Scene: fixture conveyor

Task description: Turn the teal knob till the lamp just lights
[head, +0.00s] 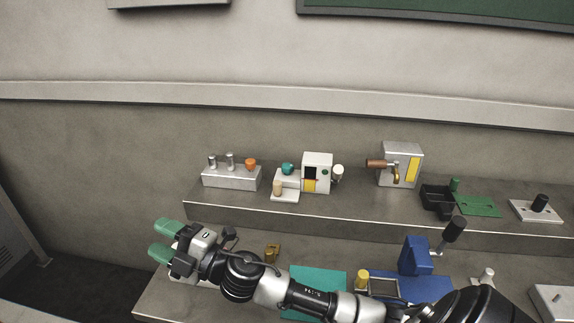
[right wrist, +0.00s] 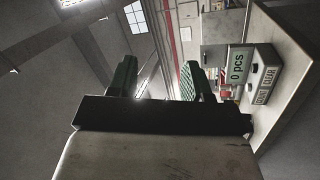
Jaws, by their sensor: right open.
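The teal knob (head: 288,168) sits on a small white block on the rear shelf, left of a white box (head: 318,160) with a black window and a yellow patch. I cannot tell which part is the lamp; a pale round piece (head: 338,171) at the box's right side does not look clearly lit. My right gripper (head: 162,238) has green fingers, spread open and empty. It is at the left end of the bench, left of and nearer than the knob, not touching it. The right wrist view also shows the open fingers (right wrist: 157,80). My left gripper is not visible.
A grey block with an orange knob (head: 251,163) stands left of the teal knob. A grey box with a brown handle (head: 376,164) stands right. My right arm crosses the lower bench before a blue crank device (head: 416,256). A counter box (right wrist: 238,66) reads "0 pcs".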

